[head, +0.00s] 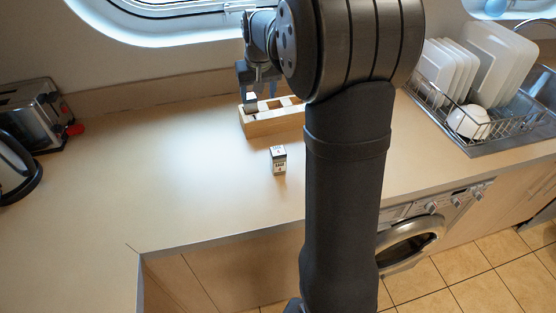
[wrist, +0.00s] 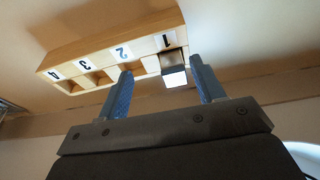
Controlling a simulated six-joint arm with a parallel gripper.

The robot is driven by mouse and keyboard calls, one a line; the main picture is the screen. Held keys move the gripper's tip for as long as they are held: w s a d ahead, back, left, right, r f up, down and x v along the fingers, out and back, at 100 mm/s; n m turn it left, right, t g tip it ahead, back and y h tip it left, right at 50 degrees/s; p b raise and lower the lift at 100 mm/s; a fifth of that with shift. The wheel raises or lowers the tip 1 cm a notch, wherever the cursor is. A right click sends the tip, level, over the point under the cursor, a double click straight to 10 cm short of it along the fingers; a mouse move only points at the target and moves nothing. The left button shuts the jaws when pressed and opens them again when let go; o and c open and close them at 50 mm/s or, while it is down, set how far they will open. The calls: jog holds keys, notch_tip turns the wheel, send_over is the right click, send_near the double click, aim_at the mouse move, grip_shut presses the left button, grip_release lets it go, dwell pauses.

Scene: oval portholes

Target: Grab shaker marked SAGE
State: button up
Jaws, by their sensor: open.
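A wooden rack (head: 262,129) stands on the counter, and it fills the top of the wrist view (wrist: 100,45) with its places numbered 1 to 4. One small shaker (head: 251,101) sits in the rack's left end; the wrist view shows it at place 1, dark with a pale end (wrist: 175,77). A second shaker (head: 279,161), white and dark with a printed label, stands upright on the counter before the rack. I cannot read SAGE on either. My gripper (head: 256,90) is open above the rack's left end. In the wrist view its fingers (wrist: 160,70) appear either side of the shaker at place 1.
A toaster (head: 32,112) and kettle (head: 18,165) stand at the far left. A dish rack (head: 455,112) with plates and a bowl stands at the right by the sink. My arm hides part of the counter and the rack's right end.

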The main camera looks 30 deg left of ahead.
notch_tip(320, 180, up, 6)
jog(key=f+g+h, duration=0.1)
jog(key=g+h, duration=0.1)
send_over(278, 150)
jog(key=shift+m, duration=0.3)
jog(key=f, duration=1.1)
jog(key=shift+s+d, duration=0.25)
jog(key=shift+d, duration=0.05)
jog(key=shift+w+a+f, duration=0.1)
jog(key=shift+a+f, duration=0.05)
jog(key=shift+f, duration=1.3)
jog(key=shift+w+a+f, duration=0.1)
jog(key=shift+f, duration=1.35)
jog(key=shift+c, duration=0.4)
jog(key=c, duration=1)
